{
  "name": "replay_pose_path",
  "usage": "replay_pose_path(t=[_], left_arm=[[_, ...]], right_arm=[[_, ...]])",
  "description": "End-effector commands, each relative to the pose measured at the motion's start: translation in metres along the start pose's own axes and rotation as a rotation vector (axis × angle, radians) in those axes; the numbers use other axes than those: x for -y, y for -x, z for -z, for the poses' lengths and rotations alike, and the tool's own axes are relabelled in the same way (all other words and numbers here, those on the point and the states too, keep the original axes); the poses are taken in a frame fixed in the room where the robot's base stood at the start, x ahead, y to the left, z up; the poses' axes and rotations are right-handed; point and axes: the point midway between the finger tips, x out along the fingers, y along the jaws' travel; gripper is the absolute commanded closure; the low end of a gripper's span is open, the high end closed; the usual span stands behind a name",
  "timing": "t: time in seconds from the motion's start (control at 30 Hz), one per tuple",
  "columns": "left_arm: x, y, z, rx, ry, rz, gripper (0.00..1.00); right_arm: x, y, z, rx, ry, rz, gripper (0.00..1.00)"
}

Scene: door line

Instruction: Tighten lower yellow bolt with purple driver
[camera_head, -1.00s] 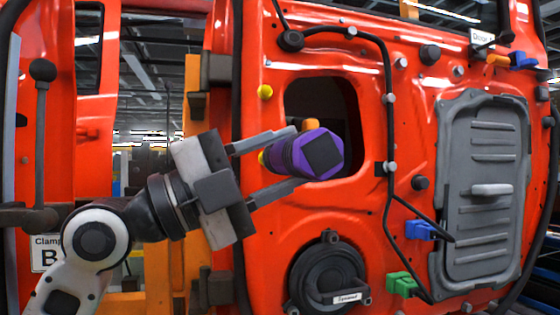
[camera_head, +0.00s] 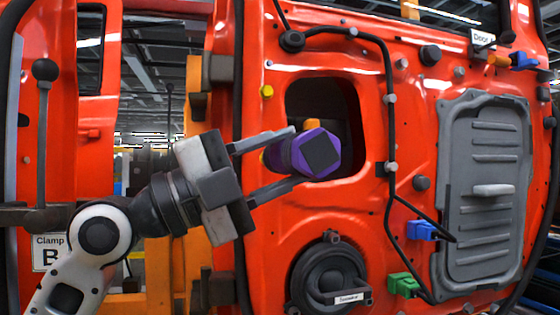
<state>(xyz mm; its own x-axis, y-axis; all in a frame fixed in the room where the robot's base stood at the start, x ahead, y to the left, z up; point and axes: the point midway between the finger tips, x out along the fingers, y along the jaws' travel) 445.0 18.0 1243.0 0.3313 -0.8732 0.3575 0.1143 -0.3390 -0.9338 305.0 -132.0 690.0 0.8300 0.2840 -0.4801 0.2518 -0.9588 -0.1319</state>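The purple driver (camera_head: 292,157), with a dark end face, is between the fingers of my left gripper (camera_head: 292,156), which is shut on it. The driver is in front of the orange door (camera_head: 385,225), at the left part of the door's dark opening. The lower yellow bolt (camera_head: 264,157) shows only as a sliver at the driver's far left end. I cannot tell whether the driver's tip is seated on it. The upper yellow bolt (camera_head: 267,91) is in plain view above. My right gripper is not in view.
A black cable (camera_head: 389,130) runs down the door right of the opening. A round speaker (camera_head: 328,275) is below, and a grey panel (camera_head: 485,190) is at right. Blue (camera_head: 422,230) and green (camera_head: 403,285) connectors lie between. A clamp (camera_head: 42,140) stands at far left.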

Motion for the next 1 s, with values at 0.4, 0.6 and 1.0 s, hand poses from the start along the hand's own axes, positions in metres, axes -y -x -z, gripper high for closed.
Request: replay_pose_path(t=[0.4,0.6,1.0], left_arm=[[0.002,0.000,-0.004,0.000,-0.001,0.006,1.00],[0.002,0.000,-0.006,0.003,-0.002,0.006,1.00],[0.003,0.000,-0.012,0.006,-0.003,0.007,1.00]], right_arm=[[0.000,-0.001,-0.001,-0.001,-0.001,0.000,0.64],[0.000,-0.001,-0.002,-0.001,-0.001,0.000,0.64],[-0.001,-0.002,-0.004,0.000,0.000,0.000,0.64]])
